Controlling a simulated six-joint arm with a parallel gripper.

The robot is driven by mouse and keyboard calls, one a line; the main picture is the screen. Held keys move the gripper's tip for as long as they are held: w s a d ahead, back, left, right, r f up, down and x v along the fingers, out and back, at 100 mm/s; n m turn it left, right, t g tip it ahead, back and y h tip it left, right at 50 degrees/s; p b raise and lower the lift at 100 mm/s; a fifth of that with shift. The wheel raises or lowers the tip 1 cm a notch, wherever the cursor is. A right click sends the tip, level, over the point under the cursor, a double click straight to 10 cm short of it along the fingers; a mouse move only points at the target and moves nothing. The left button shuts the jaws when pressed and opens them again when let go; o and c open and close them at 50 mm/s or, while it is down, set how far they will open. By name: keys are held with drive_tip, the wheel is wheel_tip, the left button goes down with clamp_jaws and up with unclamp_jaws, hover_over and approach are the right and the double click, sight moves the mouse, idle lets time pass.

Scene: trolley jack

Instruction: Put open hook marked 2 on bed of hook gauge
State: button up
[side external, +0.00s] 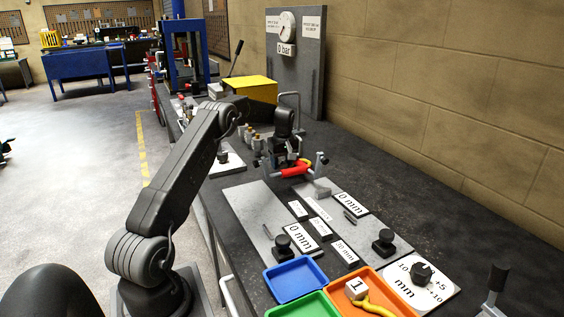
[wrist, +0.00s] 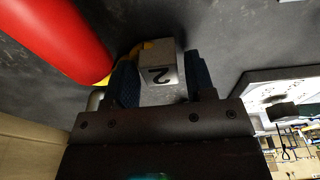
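My gripper (wrist: 162,88) is shut on the grey-white block (wrist: 160,72) of the hook marked 2, with the block between its two blue-padded fingers. Part of the yellow hook (wrist: 138,49) shows behind the block; it also shows beside my gripper in the side view (side external: 305,163). My gripper (side external: 290,155) is beyond the hook gauge, whose two grey plates (side external: 252,204) carry "0 mm" labels, a small grey block (side external: 322,192) and black knobs. I cannot tell which plate is the bed. The hook's opening is mostly hidden.
A red cylinder (side external: 295,171) is close to my gripper and looms in the wrist view (wrist: 52,40). Blue (side external: 295,279), green (side external: 303,306) and orange (side external: 388,294) trays stand in front; the orange one holds a yellow hook marked 1 (side external: 356,289). A white dial plate (side external: 440,286) lies right.

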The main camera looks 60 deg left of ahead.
drive_tip(key=shift+o, duration=0.8)
wheel_tip(320, 180, up, 12)
drive_tip(key=d, duration=0.2)
drive_tip(key=d+r+m+t, duration=0.1)
drive_tip(key=d+r+m, duration=0.3)
drive_tip(key=d+r, duration=0.6)
drive_tip(key=s+d+m+t, duration=0.1)
drive_tip(key=s+d+m, duration=0.2)
drive_tip(key=s+d, duration=0.2)
drive_tip(key=s+d+r+m+t, duration=0.1)
drive_tip(key=s+d+m, duration=0.2)
drive_tip(key=d, duration=0.9)
drive_tip(key=s+d+r+m+t, duration=0.1)
drive_tip(key=s+d+m, duration=0.2)
drive_tip(key=s+d, duration=0.4)
drive_tip(key=shift+s+d, duration=0.4)
drive_tip(key=shift+d, duration=0.4)
drive_tip(key=shift+o, duration=0.5)
drive_tip(key=s+d+f+m+t+h, duration=0.1)
drive_tip(key=s+d+f+m, duration=0.4)
drive_tip(key=s, duration=0.5)
drive_tip(key=shift+s+d+f+t, duration=0.35)
drive_tip(key=shift+d+f, duration=0.1)
drive_tip(key=shift+d, duration=0.1)
